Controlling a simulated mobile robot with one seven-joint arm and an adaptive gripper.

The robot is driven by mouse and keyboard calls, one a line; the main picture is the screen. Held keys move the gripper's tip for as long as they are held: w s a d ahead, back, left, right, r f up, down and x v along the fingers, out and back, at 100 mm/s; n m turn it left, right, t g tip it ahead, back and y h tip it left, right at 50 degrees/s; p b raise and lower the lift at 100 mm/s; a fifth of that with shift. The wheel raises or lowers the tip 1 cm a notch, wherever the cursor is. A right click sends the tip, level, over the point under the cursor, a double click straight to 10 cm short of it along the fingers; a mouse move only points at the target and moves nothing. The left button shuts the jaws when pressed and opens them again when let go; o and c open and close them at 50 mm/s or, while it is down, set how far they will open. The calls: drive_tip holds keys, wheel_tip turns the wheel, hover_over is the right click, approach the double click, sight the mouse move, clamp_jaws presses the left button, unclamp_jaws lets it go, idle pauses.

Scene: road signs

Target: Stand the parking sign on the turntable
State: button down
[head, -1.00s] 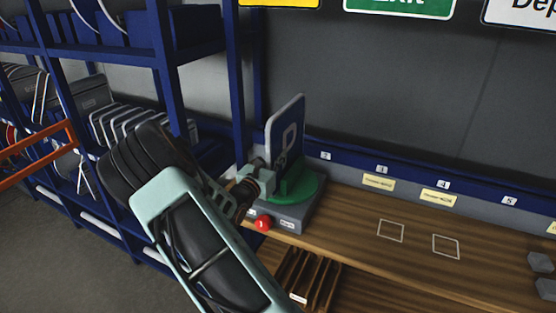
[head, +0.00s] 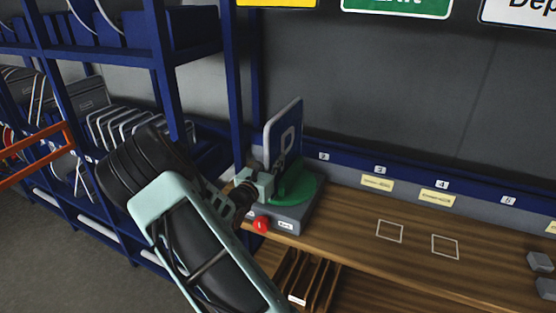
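The parking sign (head: 284,132), a blue panel with a white border and a white P, stands upright at the green turntable (head: 299,188). The turntable is a round green disc on a grey base (head: 292,215) at the bench's left end. My gripper (head: 267,178) is at the sign's lower left part, in front of the turntable. Its fingertips are small and partly hidden, so I cannot tell whether they hold the sign. The sign's lower edge is hidden behind my gripper, so its contact with the disc is unclear.
A red button (head: 261,225) sits at the base's front. The wooden bench (head: 350,235) has two white outlined squares and is clear there. Blue shelving (head: 165,85) holding signs stands close on the left. Grey blocks (head: 540,262) lie at the bench's right.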

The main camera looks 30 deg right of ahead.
drive_tip(key=c, duration=2.1)
unclamp_jaws()
drive_tip(key=shift+r, duration=0.1)
drive_tip(key=v, duration=1.2)
